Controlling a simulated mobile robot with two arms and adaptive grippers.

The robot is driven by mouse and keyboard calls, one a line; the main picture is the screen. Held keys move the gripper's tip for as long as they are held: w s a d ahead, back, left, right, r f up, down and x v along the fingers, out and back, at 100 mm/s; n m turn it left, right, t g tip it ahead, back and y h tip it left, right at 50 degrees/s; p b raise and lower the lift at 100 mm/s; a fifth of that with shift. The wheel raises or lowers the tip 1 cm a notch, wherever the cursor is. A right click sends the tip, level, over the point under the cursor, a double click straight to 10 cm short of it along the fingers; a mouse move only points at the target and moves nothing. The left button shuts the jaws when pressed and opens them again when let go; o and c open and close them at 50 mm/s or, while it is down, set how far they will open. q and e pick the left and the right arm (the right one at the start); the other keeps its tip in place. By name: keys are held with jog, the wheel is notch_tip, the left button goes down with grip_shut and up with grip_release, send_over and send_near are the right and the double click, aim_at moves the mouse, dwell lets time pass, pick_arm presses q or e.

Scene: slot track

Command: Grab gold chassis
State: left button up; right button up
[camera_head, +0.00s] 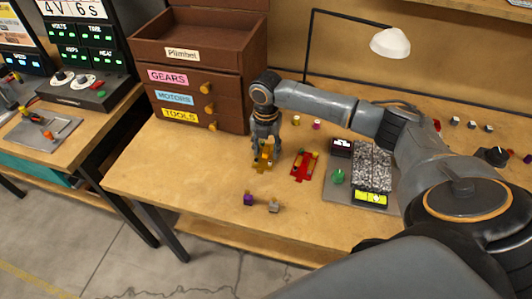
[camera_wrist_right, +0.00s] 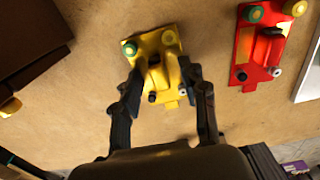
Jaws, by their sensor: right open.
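The gold chassis (camera_head: 263,163) lies on the wooden table under my right gripper (camera_head: 266,148). In the right wrist view the gold chassis (camera_wrist_right: 158,62) is a yellow plate with a green-ringed wheel at its upper left. My right gripper (camera_wrist_right: 160,85) is open, its two fingers on either side of the raised middle of the chassis. I cannot tell if the fingers touch it. A red chassis (camera_head: 304,164) lies just to the right of it and also shows in the right wrist view (camera_wrist_right: 262,42). My left gripper is not in view.
A wooden drawer cabinet (camera_head: 190,88) stands behind and left. A grey board with a gravelly block (camera_head: 371,167) and green knob (camera_head: 338,177) sits to the right. A purple part (camera_head: 249,199) and a grey part (camera_head: 274,206) lie toward the front. A lamp (camera_head: 390,43) overhangs the back.

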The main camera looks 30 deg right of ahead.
jog(key=shift+c, duration=0.5)
grip_shut()
jog(key=shift+r, duration=0.15)
